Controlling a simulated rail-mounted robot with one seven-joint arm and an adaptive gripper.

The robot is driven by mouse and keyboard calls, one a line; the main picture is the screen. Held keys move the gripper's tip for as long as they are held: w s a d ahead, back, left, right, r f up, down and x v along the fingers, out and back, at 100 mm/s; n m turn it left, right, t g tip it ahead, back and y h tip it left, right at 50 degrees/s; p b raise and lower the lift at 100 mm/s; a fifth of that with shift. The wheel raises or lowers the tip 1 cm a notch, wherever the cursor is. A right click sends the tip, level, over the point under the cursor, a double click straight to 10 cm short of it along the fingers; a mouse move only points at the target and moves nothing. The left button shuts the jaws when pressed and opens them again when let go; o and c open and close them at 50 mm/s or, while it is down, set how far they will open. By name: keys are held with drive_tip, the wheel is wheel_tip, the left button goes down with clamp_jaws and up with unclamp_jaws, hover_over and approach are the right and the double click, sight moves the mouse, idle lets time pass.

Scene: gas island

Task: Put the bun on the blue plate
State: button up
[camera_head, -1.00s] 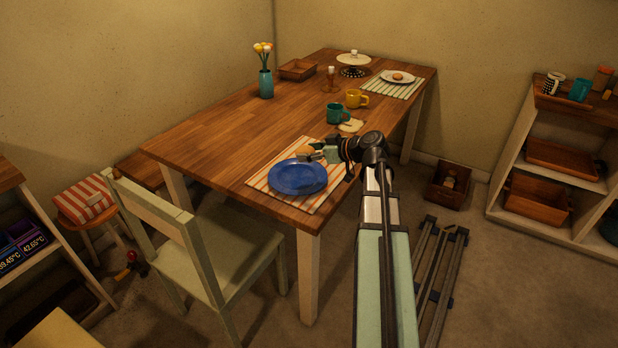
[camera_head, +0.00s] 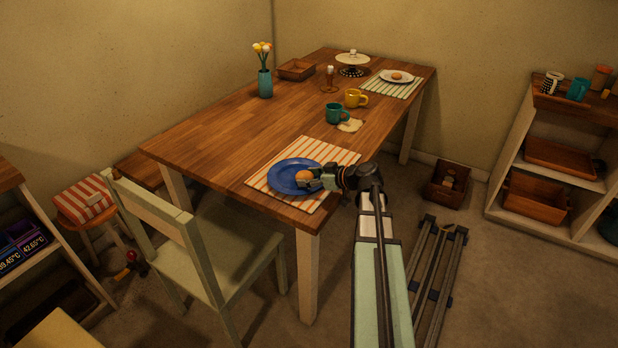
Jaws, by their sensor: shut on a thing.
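The blue plate (camera_head: 284,180) lies on a striped placemat (camera_head: 264,172) at the near end of the wooden table. The small orange-brown bun (camera_head: 304,176) is at the right part of the plate, between my fingertips. My gripper (camera_head: 309,179) comes in from the right and is shut on the bun. The bun is over the plate; I cannot tell whether it touches the plate's surface. My fingers hide part of the bun and of the plate's right rim.
A teal mug (camera_head: 337,113) and a yellow mug (camera_head: 355,98) stand farther back beside a pale cloth (camera_head: 350,125). A white plate (camera_head: 398,77) holds another bun at the far end. A chair (camera_head: 195,240) stands before the table. The table's left half is mostly clear.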

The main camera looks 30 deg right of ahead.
drive_tip(key=shift+f+b, duration=0.2)
drive_tip(key=shift+b, duration=0.1)
drive_tip(key=o, duration=1.2)
drive_tip(key=shift+r, duration=0.1)
drive_tip(key=shift+c, duration=0.2)
drive_tip(key=shift+r, duration=0.1)
drive_tip(key=shift+r+p, duration=0.15)
drive_tip(key=shift+p, duration=0.25)
drive_tip(key=b+v, duration=0.1)
drive_tip(key=v, duration=1.1)
